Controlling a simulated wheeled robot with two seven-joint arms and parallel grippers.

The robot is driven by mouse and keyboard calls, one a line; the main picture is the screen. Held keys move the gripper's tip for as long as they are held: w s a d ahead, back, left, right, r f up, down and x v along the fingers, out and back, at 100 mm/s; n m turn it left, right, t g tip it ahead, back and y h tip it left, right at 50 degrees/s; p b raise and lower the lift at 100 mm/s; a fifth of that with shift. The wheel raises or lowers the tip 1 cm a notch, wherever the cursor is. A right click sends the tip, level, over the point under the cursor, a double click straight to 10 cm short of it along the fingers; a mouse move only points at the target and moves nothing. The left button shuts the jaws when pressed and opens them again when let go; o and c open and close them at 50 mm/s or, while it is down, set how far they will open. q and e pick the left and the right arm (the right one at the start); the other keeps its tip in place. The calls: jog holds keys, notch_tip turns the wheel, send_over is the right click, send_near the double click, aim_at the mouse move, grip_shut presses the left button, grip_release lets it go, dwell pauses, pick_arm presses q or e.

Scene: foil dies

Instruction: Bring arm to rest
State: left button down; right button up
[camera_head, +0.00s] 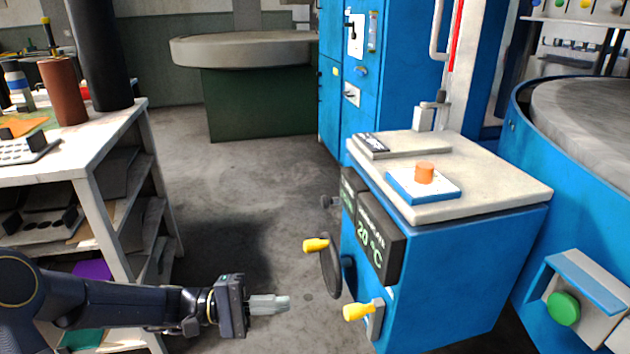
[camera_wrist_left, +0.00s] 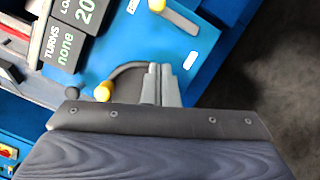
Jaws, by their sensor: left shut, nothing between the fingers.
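My left arm comes in from the lower left in the head view, and its gripper (camera_head: 270,304) is shut and empty. It hangs over the floor, to the left of the blue machine (camera_head: 450,275) and its yellow-handled cranks. In the left wrist view the closed fingers (camera_wrist_left: 160,86) point toward the machine's blue front, with a yellow knob (camera_wrist_left: 103,92) just left of them in the picture. No contact with the machine shows in the head view. My right gripper is not in view.
A handwheel with a yellow grip (camera_head: 316,245) and a yellow-handled lever (camera_head: 357,312) stick out from the machine. A shelf table (camera_head: 95,155) stands at the left. Grey floor (camera_head: 240,200) lies open between them.

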pick_arm(q)
jog(key=s+r+m+g+y, duration=0.1)
jog(key=s+m+g+y, duration=0.15)
jog(key=s+y, duration=0.65)
jog(key=s+a+f+m+t+y, duration=0.1)
jog(key=s+a+t+y, duration=0.55)
jog(key=s+a, duration=0.4)
notch_tip(320, 180, up, 31)
jog(key=p, duration=3.1)
jog(key=shift+s+d, duration=0.3)
jog(key=shift+d, duration=0.05)
jog(key=shift+h, duration=0.25)
